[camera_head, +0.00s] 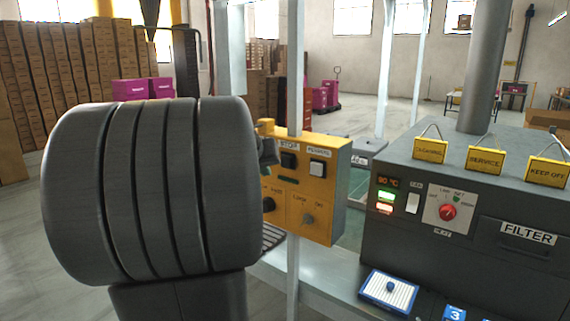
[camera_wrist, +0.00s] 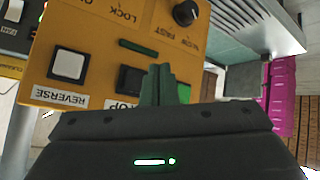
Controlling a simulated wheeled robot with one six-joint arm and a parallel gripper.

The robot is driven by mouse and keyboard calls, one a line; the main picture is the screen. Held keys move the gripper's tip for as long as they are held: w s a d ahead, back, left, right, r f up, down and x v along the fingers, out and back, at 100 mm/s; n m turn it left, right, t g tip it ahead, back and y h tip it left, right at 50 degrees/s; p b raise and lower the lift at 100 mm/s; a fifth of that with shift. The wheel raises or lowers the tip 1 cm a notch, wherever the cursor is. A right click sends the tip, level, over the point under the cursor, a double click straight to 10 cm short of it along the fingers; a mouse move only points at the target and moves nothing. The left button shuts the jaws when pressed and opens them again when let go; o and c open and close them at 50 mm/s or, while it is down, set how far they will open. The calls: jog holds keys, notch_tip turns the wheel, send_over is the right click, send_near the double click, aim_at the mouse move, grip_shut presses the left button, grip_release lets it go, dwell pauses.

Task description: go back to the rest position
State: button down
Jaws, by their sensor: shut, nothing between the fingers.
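A yellow control box (camera_head: 325,205) stands on a post right of my grey arm. In the wrist view the box (camera_wrist: 100,20) fills the upper left. It has a white button (camera_wrist: 69,64) labelled REVERSE, a black button (camera_wrist: 131,79) whose label is partly hidden, and a black knob (camera_wrist: 186,13) near a SLOW/FAST label. My gripper (camera_wrist: 162,75) is shut and empty, its fingers in front of the box beside the black button. Whether they touch the box cannot be told. In the head view my arm hides most of the gripper.
A grey machine (camera_head: 460,225) with a red knob, lit displays and yellow signs stands at the right. A blue-framed pad (camera_head: 388,291) lies before it. A thin metal post (camera_head: 293,275) runs below the box. Stacked cartons (camera_head: 60,75) and magenta boxes (camera_head: 142,88) stand behind.

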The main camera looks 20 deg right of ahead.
jog(key=shift+w+d, duration=0.1)
jog(key=s+a, duration=0.2)
jog(key=a, duration=0.1)
jog(key=shift+s+a, duration=0.15)
jog(key=shift+s, duration=0.15)
dwell(0.6)
jog(key=shift+w, duration=0.1)
